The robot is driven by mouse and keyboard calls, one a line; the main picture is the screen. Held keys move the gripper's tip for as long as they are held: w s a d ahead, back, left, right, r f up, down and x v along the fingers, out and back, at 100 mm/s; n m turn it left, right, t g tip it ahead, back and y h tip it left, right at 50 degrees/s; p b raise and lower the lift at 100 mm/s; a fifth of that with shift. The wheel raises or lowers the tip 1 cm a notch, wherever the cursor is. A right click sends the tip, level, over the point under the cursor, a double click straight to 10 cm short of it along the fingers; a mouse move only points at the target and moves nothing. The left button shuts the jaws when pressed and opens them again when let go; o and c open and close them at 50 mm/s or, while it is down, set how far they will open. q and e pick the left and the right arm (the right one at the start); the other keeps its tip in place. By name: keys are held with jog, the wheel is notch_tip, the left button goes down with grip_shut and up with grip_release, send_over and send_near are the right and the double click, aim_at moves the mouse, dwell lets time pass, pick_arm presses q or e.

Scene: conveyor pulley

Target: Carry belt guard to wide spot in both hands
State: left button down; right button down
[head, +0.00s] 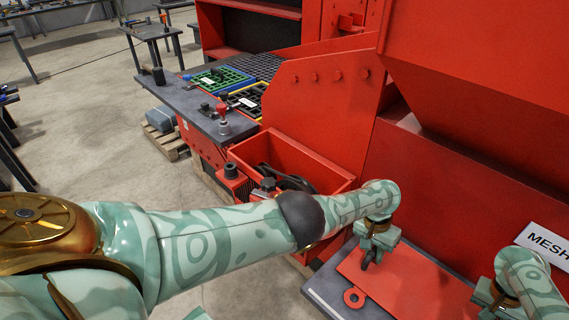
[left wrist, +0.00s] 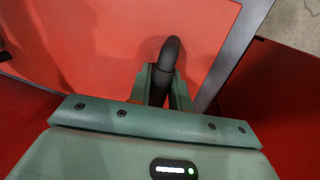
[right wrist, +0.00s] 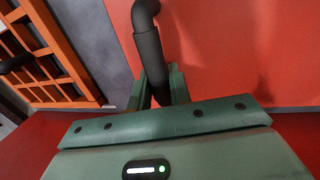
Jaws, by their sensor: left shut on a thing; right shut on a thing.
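The belt guard (head: 402,286) is a flat red panel with black bar handles, at the lower right of the head view. My left gripper (head: 368,261) is shut on one black handle (left wrist: 170,52), which stands between its fingers in the left wrist view. My right gripper (right wrist: 153,95) is shut on another black handle (right wrist: 147,38) in the right wrist view; the head view shows that hand only partly, at the lower right edge. The panel lies over a grey surface (head: 322,288); I cannot tell whether it touches. I cannot make out a wide spot.
A large red machine (head: 450,150) stands behind the guard. A red bin (head: 300,165) with black parts lies beyond my left forearm. A grey bench (head: 190,105) holds green and yellow trays. An orange grid (right wrist: 45,50) is beside the guard. Open floor (head: 90,110) lies left.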

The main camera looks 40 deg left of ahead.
pick_arm(q)
jog(key=c, duration=1.3)
grip_release()
jog(key=shift+f, duration=0.15)
pick_arm(e)
jog(key=c, duration=1.3)
grip_release()
jog(key=shift+s+f, duration=0.1)
jog(key=shift+f, duration=0.1)
pick_arm(q)
jog(key=shift+o, duration=0.5)
jog(key=shift+w, duration=0.1)
pick_arm(e)
jog(key=shift+o, duration=0.5)
pick_arm(q)
jog(key=o, duration=0.5)
pick_arm(e)
jog(key=shift+r, duration=0.1)
pick_arm(q)
jog(key=shift+o, duration=0.2)
pick_arm(e)
jog(key=shift+o, duration=1.2)
jog(key=o, duration=0.3)
